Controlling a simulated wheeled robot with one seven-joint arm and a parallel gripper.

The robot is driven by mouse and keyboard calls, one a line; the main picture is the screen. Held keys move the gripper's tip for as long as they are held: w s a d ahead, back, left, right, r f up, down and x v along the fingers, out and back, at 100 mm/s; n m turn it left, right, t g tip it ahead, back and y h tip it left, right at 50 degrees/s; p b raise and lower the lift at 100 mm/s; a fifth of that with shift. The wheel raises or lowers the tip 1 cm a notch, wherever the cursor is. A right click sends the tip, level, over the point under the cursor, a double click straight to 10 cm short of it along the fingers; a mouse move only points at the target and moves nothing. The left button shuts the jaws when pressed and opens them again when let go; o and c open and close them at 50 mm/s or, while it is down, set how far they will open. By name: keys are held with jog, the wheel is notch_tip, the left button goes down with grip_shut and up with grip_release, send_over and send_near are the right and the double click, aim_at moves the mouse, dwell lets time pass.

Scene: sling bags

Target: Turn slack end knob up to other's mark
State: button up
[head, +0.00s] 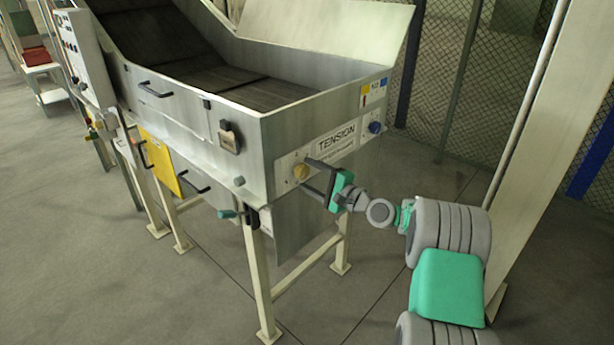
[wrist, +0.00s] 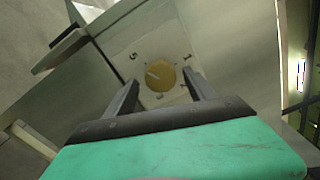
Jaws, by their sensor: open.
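A yellow knob (head: 301,171) sits on a pale plate at the left of the TENSION panel (head: 336,141) on the machine's end face. A blue knob (head: 375,127) sits at the right end of the same panel; its pointer is too small to read. My gripper (head: 313,176) is open in front of the yellow knob. In the wrist view the yellow knob (wrist: 160,75) shows between and beyond the fingertips (wrist: 164,84), apart from both. Its light pointer line points to the upper left on the tilted plate, which carries dark marks around the knob.
The metal conveyor trough (head: 250,120) stands on cream legs. A cream post (head: 535,130) and mesh fence (head: 440,80) stand at right. Floor in front is clear.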

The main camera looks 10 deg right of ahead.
jog(key=v, duration=0.6)
jog(key=shift+s+b, duration=0.2)
jog(key=shift+b, duration=0.25)
jog(key=shift+d, duration=0.15)
